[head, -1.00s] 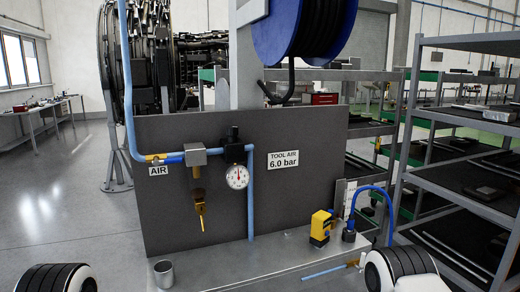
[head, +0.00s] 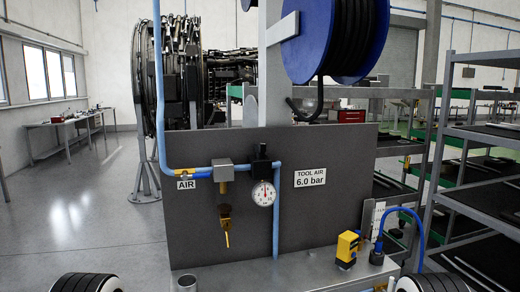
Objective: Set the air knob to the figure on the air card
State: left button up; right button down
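The air card (head: 310,178) on the grey panel (head: 340,220) reads "TOOL AIR 6.0 bar". Left of it is a round white gauge (head: 263,193) with a red needle pointing about straight up; its figures are too small to read. Above the gauge is a black regulator block with a small knob on top, the air knob (head: 262,150). A label (head: 186,185) reading "AIR" sits by a blue and yellow valve on the pipe at left. My grippers are not in view; only white and black rounded parts of my arms show at the bottom corners.
A grey filter block (head: 222,170) hangs left of the regulator. A blue hose reel (head: 335,40) is above. Shelves (head: 470,190) stand at right.

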aim_at(258, 147)
jog(key=l, duration=0.85)
jog(key=k+l, duration=0.15)
jog(key=l, duration=0.7)
